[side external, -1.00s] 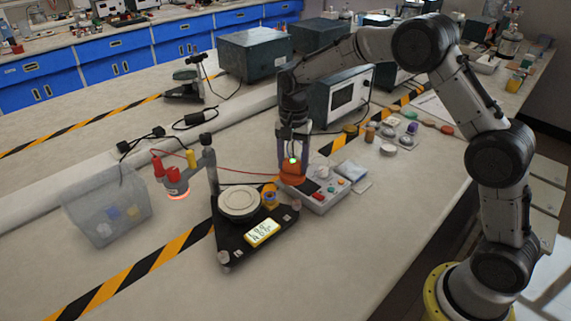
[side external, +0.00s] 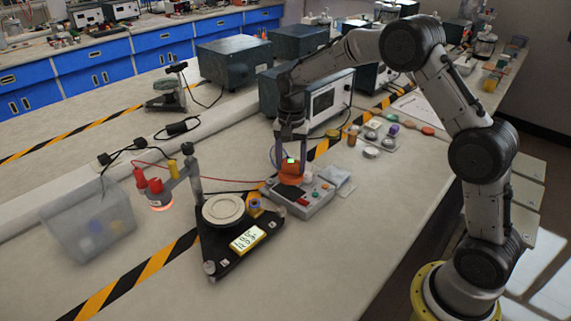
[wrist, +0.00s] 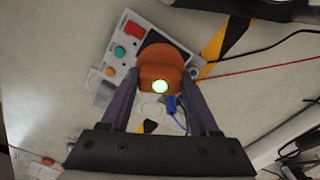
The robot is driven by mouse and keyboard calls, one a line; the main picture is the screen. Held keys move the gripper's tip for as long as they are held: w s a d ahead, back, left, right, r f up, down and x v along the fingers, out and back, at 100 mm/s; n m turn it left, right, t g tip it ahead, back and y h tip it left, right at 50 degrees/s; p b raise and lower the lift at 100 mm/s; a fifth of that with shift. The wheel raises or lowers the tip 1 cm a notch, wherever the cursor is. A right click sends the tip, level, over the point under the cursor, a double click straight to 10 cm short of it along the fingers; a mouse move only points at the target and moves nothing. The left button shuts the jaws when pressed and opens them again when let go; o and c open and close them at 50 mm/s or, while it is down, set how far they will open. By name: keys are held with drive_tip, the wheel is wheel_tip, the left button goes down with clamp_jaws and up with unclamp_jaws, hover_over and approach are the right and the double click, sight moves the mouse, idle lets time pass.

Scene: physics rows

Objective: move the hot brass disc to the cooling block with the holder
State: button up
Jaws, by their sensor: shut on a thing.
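My gripper (side external: 290,166) points down over the grey control box (side external: 316,195). It is shut on an orange block (side external: 289,178) with a lit green light, which may be the holder. In the wrist view the block (wrist: 158,60) sits between both fingers, with a blue plug or lead at its side. A black three-cornered stand (side external: 216,244) carries a pale round plate (side external: 223,208) and a yellow meter (side external: 248,239). To its left, a clamp head with red caps (side external: 155,187) has a glowing red-orange underside. I cannot tell which thing is the brass disc or the cooling block.
A clear bin (side external: 88,220) stands at the left. Several small discs and pots, including a pale disc (side external: 370,152), lie behind and right of the control box. A red cable (side external: 225,180) runs behind the stand. The front right of the bench is clear.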

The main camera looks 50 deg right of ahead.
drive_tip(key=shift+s+d, duration=0.2)
drive_tip(key=shift+d, duration=0.75)
drive_tip(key=shift+s+d, duration=0.2)
drive_tip(key=shift+d, duration=0.75)
drive_tip(key=shift+s+d, duration=0.2)
drive_tip(key=shift+d, duration=0.75)
drive_tip(key=shift+s+d, duration=0.25)
drive_tip(key=shift+d, duration=0.75)
drive_tip(key=shift+s+d, duration=0.2)
drive_tip(key=shift+d, duration=0.75)
drive_tip(key=s+d, duration=0.1)
drive_tip(key=d, duration=0.5)
drive_tip(key=shift+s, duration=0.15)
drive_tip(key=shift+s+d, duration=0.15)
drive_tip(key=shift+d, duration=0.3)
